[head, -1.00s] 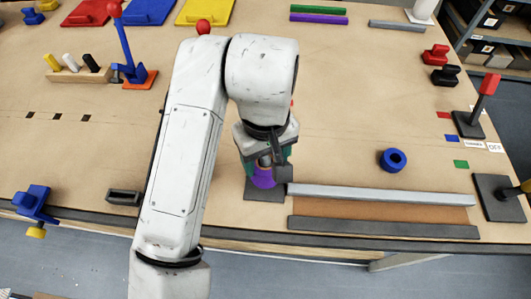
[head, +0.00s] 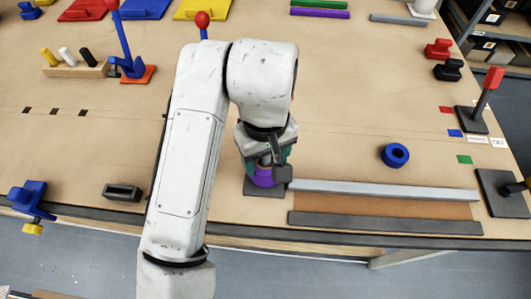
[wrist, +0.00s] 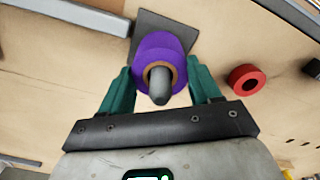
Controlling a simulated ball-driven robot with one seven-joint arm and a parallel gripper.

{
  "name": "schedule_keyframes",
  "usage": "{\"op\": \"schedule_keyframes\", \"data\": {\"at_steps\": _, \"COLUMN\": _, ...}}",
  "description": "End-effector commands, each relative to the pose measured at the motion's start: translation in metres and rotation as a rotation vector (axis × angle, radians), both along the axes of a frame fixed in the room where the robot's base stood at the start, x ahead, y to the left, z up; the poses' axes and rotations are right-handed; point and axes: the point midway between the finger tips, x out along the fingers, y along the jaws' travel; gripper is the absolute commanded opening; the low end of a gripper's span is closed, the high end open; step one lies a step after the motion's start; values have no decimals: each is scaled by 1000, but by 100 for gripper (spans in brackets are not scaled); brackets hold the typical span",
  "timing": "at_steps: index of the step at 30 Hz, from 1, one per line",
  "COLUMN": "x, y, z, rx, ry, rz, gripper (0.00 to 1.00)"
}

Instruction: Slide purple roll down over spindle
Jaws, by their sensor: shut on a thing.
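The purple roll (wrist: 158,52) is around the spindle (wrist: 160,86); the spindle's grey rounded tip pokes up through the roll's brown core. The roll (head: 263,178) also shows in the head view, low over the spindle's dark square base plate (head: 264,191). The plate (wrist: 150,22) shows behind the roll in the wrist view. I cannot tell whether the roll touches the plate. My gripper (wrist: 160,72) is shut on the roll, with teal fingers on both sides. In the head view, my gripper (head: 264,165) partly hides the roll and spindle.
A light grey bar (head: 385,190) and a dark bar (head: 385,222) lie right of the plate. A blue roll (head: 395,155) lies farther right. A red roll (wrist: 243,78) lies near the gripper in the wrist view. A dark block (head: 122,192) is to the left.

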Motion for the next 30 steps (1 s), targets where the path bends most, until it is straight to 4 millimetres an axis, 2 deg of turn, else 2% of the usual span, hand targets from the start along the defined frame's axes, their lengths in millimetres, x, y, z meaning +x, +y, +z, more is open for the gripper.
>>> {"op": "schedule_keyframes", "data": {"at_steps": 19, "x": 0, "y": 0, "z": -15, "rx": 0, "ry": 0, "rz": 0, "gripper": 29}}
{"op": "schedule_keyframes", "data": {"at_steps": 20, "x": 0, "y": 0, "z": -14, "rx": 0, "ry": -1, "rz": 0, "gripper": 65}}
{"op": "schedule_keyframes", "data": {"at_steps": 28, "x": 0, "y": 0, "z": -14, "rx": 0, "ry": 0, "rz": 0, "gripper": 91}}
{"op": "schedule_keyframes", "data": {"at_steps": 30, "x": 0, "y": 0, "z": -14, "rx": 0, "ry": 0, "rz": 0, "gripper": 92}}
